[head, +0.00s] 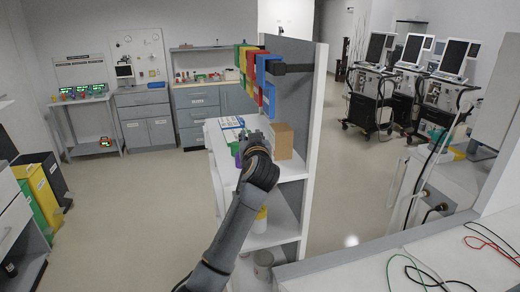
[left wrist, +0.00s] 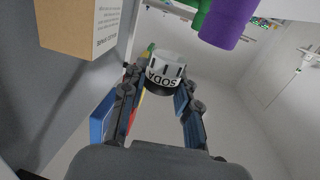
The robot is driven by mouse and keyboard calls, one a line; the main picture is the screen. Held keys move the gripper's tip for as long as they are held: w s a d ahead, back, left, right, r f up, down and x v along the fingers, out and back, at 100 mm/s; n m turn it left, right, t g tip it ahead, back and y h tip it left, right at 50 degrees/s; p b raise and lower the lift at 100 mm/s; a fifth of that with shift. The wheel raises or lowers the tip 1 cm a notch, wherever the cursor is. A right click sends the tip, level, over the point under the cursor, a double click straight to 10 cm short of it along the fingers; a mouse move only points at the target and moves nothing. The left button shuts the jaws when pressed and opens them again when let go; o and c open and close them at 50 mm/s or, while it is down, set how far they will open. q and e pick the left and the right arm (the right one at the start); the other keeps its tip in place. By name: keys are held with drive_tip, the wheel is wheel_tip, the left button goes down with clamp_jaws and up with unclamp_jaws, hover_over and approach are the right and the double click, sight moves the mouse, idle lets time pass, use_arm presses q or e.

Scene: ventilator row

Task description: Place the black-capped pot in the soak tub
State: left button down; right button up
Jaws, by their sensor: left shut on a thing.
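My left gripper (left wrist: 160,88) is shut on a white pot (left wrist: 165,72) with dark lettering that reads SODA upside down in the left wrist view. In the head view my left gripper (head: 253,142) is over the top of the white shelf unit, beside a cardboard box, and hides the pot. I cannot pick out a soak tub in either view. My right gripper is not in view.
The cardboard box (head: 282,141) stands right of the gripper; it also shows in the left wrist view (left wrist: 82,25). A purple cylinder (left wrist: 229,22) and a green one (left wrist: 201,14) are close by. Coloured holders (head: 262,82) hang above. A yellow container (head: 260,221) sits on a lower shelf.

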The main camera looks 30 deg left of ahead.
use_arm(q)
drive_tip(key=f, duration=0.1)
drive_tip(key=w+d+f, duration=0.1)
drive_tip(key=f, duration=0.1)
drive_tip(key=shift+w+d+p, duration=0.35)
drive_tip(key=shift+w+d, duration=0.05)
wheel_tip(320, 180, down, 3)
drive_tip(key=shift+w+d+f+p, duration=0.1)
drive_tip(key=shift+w+p, duration=0.05)
drive_tip(key=shift+p, duration=0.85)
drive_tip(key=shift+f, duration=0.1)
drive_tip(key=shift+f, duration=0.1)
drive_tip(key=c, duration=1.4)
unclamp_jaws()
drive_tip(key=shift+b, duration=0.3)
drive_tip(key=shift+o, duration=0.5)
